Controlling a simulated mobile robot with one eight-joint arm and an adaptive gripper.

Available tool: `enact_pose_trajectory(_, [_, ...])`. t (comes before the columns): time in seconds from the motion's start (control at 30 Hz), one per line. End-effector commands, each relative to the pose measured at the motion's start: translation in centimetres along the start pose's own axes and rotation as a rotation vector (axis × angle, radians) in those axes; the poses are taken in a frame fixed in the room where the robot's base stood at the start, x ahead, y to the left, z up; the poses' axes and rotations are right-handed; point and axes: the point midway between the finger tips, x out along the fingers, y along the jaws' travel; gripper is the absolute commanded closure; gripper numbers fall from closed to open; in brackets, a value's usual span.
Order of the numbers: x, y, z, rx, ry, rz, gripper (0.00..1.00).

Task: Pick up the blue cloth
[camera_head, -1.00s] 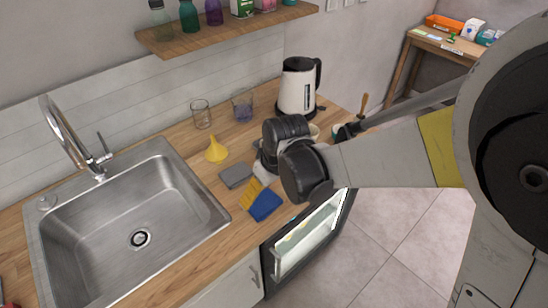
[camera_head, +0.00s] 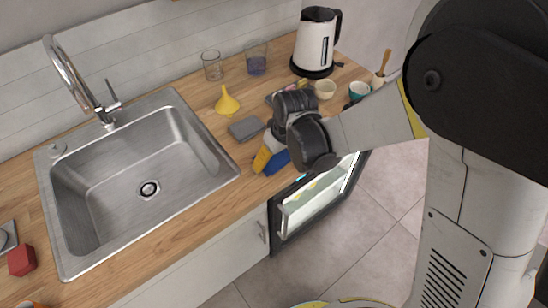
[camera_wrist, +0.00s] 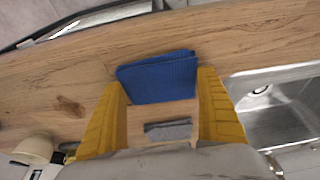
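The blue cloth (camera_wrist: 158,78) lies folded on the wooden counter in the wrist view. In the head view only a part of it (camera_head: 276,161) shows below my wrist. My gripper (camera_wrist: 160,88) has yellow fingers, spread apart, one on each side of the cloth in the wrist view. It is open and empty. In the head view a yellow finger of my gripper (camera_head: 263,157) shows at the left of the cloth, and the rest is hidden behind my wrist. I cannot tell the height of the fingertips above the counter.
A grey sponge-like block (camera_head: 246,128) lies just behind the cloth, and a yellow funnel (camera_head: 227,103) stands beyond it. The sink (camera_head: 145,170) is to the left. Bowls (camera_head: 325,89) and a kettle (camera_head: 315,42) stand to the right. An open appliance door (camera_head: 320,200) juts out below the counter edge.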

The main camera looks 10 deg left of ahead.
Motion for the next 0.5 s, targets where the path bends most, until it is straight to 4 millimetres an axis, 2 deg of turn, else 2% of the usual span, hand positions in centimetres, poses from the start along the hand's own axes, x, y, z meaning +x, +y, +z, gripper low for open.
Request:
enact_pose_trajectory(0.37, [-0.11,0.01,-0.04,0.000,0.000,0.000,0.30])
enact_pose_trajectory(0.5, [-0.98,0.00,-0.26,0.000,0.000,0.000,0.30])
